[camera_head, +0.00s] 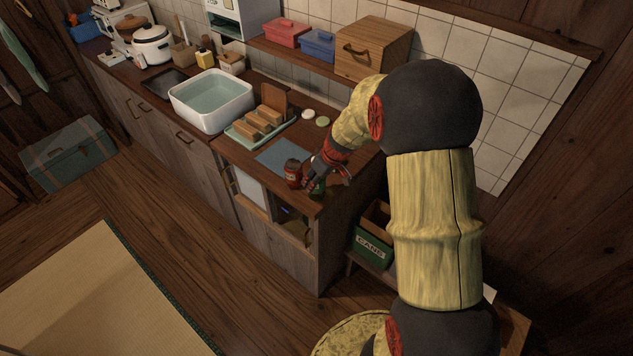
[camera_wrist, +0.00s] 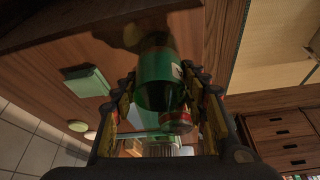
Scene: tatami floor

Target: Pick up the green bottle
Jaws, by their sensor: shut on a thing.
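The green bottle (camera_wrist: 155,75) stands between the two fingers of my gripper (camera_wrist: 160,85) in the wrist view. The fingers are shut on it, one on each side. In the head view my gripper (camera_head: 318,176) is at the right end of the counter, near its front edge. Only a small green part of the bottle (camera_head: 318,187) shows there, mostly hidden by the gripper. I cannot tell whether the bottle's base touches the counter.
A red can (camera_head: 292,173) stands close to the left of my gripper; it also shows in the wrist view (camera_wrist: 178,122). A blue mat (camera_head: 283,153), a rack of bread (camera_head: 262,122) and a white basin (camera_head: 212,100) lie farther left. A CANS crate (camera_head: 371,246) stands below right.

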